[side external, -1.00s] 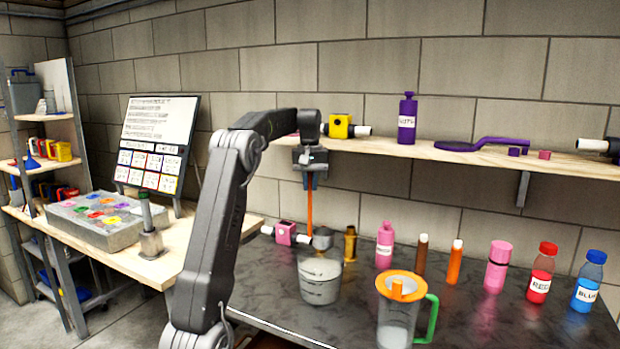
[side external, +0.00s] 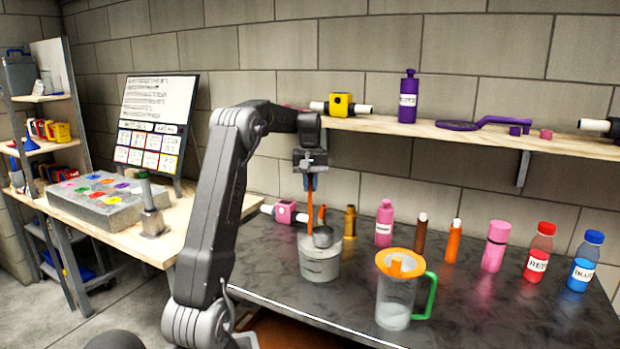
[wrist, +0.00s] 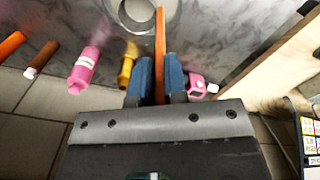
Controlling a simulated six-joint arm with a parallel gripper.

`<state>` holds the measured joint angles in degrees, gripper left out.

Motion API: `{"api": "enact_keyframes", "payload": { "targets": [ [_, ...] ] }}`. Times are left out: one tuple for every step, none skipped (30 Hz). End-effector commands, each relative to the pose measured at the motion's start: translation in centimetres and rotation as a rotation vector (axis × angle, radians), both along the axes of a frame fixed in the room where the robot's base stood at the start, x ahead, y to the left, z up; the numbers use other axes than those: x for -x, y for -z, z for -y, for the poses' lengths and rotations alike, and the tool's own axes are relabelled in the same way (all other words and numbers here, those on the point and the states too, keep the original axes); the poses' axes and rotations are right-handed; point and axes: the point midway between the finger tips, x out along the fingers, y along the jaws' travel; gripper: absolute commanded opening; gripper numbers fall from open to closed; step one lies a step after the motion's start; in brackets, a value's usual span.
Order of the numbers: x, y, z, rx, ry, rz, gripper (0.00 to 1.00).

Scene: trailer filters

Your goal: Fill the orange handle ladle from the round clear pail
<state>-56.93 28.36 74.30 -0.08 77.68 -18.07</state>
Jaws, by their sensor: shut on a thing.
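My gripper (side external: 310,184) is shut on the upper part of the ladle's orange handle (side external: 310,208). The handle hangs nearly upright; in the wrist view it runs out between the blue fingertips (wrist: 158,78). The ladle's grey bowl (side external: 323,237) is at the mouth of the round clear pail (side external: 320,265), overlapping its rim. I cannot tell how far the bowl is inside, or whether it holds anything. The pail looks greyish, and its contents are hard to make out. In the wrist view a round grey rim (wrist: 122,15) shows beside the handle, partly cut off.
A pitcher (side external: 394,298) with an orange lid and green handle stands right of the pail. A pink block (side external: 286,211) and a brass-coloured bottle (side external: 350,222) stand close behind. Several bottles line the table's back. A wooden shelf (side external: 450,135) runs above.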

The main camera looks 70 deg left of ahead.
Motion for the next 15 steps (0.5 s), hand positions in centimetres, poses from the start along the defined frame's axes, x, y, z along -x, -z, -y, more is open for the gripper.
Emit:
{"api": "enact_keyframes", "payload": {
  "targets": [
    [0.0, 0.4, 0.0, 0.001, 0.000, 0.000, 0.00],
    [0.0, 0.6, 0.0, 0.001, 0.000, 0.000, 0.00],
    [0.0, 0.9, 0.0, 0.002, 0.000, -0.001, 0.00],
    [0.0, 1.0, 0.0, 0.002, 0.000, -0.001, 0.00],
    [0.0, 1.2, 0.0, 0.002, 0.000, -0.001, 0.00],
    [0.0, 1.5, 0.0, 0.001, 0.000, 0.000, 0.00],
    [0.0, 1.7, 0.0, 0.001, 0.000, 0.000, 0.00],
    [0.0, 1.9, 0.0, 0.002, 0.000, -0.001, 0.00],
    [0.0, 2.2, 0.0, 0.002, 0.000, -0.001, 0.00],
    [0.0, 2.4, 0.0, 0.002, 0.000, -0.001, 0.00],
    [0.0, 2.6, 0.0, 0.001, 0.000, 0.000, 0.00],
    [0.0, 2.8, 0.0, 0.001, 0.000, 0.000, 0.00],
    [0.0, 3.0, 0.0, 0.001, 0.000, 0.000, 0.00],
    [0.0, 3.2, 0.0, 0.002, 0.000, -0.001, 0.00],
    [0.0, 3.5, 0.0, 0.002, 0.000, -0.001, 0.00]
  ]
}}
